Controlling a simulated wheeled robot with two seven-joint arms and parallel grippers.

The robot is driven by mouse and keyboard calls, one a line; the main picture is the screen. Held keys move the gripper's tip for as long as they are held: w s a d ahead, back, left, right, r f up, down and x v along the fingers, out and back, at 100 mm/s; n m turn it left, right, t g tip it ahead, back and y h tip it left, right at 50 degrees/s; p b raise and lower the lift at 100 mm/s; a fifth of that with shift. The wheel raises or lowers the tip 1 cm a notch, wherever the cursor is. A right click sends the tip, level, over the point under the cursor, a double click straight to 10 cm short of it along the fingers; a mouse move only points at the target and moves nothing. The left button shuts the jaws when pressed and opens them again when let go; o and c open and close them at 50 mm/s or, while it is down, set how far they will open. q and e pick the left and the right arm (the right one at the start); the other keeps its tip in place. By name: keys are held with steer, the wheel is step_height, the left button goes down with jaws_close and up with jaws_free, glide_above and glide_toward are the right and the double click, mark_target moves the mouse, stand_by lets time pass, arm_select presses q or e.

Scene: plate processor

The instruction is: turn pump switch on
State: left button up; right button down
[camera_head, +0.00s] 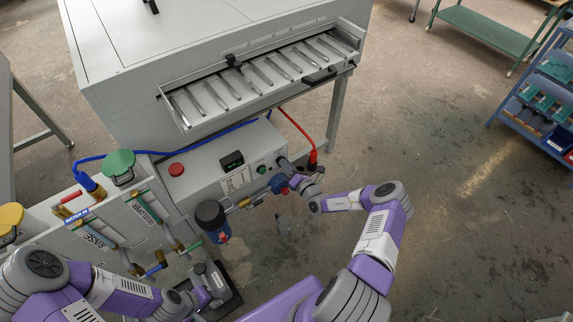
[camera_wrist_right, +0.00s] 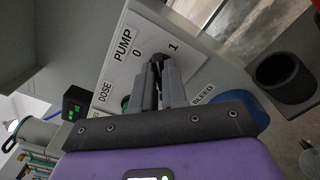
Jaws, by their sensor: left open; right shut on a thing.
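The pump switch (camera_wrist_right: 156,61) is a dark knob on a light panel (camera_wrist_right: 127,64) marked PUMP, 0 and 1, seen in the right wrist view. My right gripper (camera_wrist_right: 160,82) is shut on the knob, and its fingers hide most of it. The knob's exact pointing direction is hard to tell. In the head view my right gripper (camera_head: 294,179) is at the right end of the machine's front control box, and the switch there is mostly hidden. My left gripper (camera_head: 217,277) is low near the front of the machine, open and away from the switch.
The control box carries a red button (camera_head: 176,169), a small display (camera_head: 232,160) and a green button (camera_head: 262,169). A dark cylindrical filter (camera_head: 210,214) and pipes stand in front. A slotted tray (camera_head: 262,75) juts out above.

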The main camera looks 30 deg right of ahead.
steer(key=m, duration=0.7)
steer(key=shift+f+m, duration=0.25)
steer(key=shift+m, duration=0.45)
steer(key=c, duration=1.2)
jaws_free()
steer(key=shift+o, duration=0.2)
steer(key=s+p, duration=0.2)
steer(key=s, duration=0.5)
steer(key=shift+s+d, duration=0.3)
steer(key=shift+d, duration=0.05)
steer(key=shift+a, duration=0.1)
